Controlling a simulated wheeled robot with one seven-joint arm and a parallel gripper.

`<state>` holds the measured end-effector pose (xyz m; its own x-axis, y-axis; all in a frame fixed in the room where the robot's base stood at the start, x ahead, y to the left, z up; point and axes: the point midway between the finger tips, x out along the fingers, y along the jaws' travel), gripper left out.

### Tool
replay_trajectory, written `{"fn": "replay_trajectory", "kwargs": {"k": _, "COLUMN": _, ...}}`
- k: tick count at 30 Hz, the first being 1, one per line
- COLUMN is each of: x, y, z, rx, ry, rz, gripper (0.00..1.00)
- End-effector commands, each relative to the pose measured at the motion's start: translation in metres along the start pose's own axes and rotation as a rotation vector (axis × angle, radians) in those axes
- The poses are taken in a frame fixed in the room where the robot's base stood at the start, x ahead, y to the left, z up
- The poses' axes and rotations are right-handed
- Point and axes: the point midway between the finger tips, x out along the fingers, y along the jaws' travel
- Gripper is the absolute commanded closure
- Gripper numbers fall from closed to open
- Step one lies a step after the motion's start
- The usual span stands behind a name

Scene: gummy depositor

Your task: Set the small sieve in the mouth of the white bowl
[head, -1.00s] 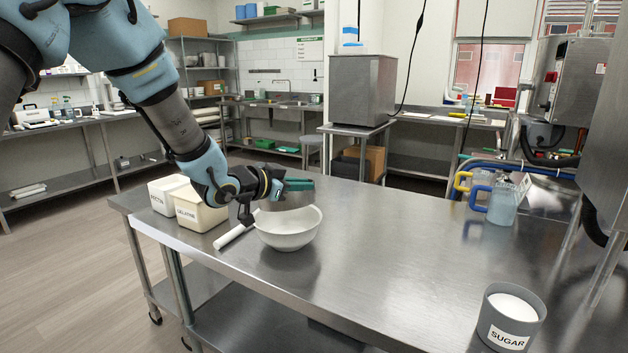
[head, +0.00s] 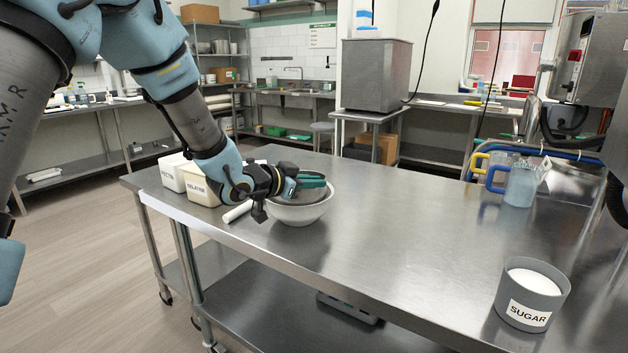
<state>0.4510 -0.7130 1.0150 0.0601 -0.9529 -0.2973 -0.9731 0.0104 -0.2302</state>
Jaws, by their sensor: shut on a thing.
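The white bowl (head: 298,215) stands on the steel table, left of its middle, in the head view. The sieve is low at the bowl's mouth. I cannot tell whether it rests on the rim or is level.
Two white tubs, pectin (head: 174,172) and gelatin (head: 199,184), stand left of the bowl. A white roll-like stick (head: 237,211) lies beside it. A sugar container (head: 531,293) and blue-handled jug (head: 517,185) stand right. The table (head: 400,235) middle is clear.

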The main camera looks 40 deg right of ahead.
Motion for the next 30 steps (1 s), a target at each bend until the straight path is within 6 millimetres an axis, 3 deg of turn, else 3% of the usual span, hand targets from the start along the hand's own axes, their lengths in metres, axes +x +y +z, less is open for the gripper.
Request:
{"fn": "replay_trajectory", "kwargs": {"k": 6, "x": 0.0036, "y": 0.0026, "z": 0.011, "rx": 0.0, "ry": 0.001, "rz": 0.0, "gripper": 1.0}}
{"fn": "replay_trajectory", "kwargs": {"k": 29, "x": 0.0071, "y": 0.0014, "z": 0.0097, "rx": 0.0, "ry": 0.0, "rz": -0.001, "gripper": 1.0}}
{"fn": "replay_trajectory", "kwargs": {"k": 30, "x": 0.007, "y": 0.0014, "z": 0.0097, "rx": 0.0, "ry": 0.0, "rz": -0.001, "gripper": 0.9}}
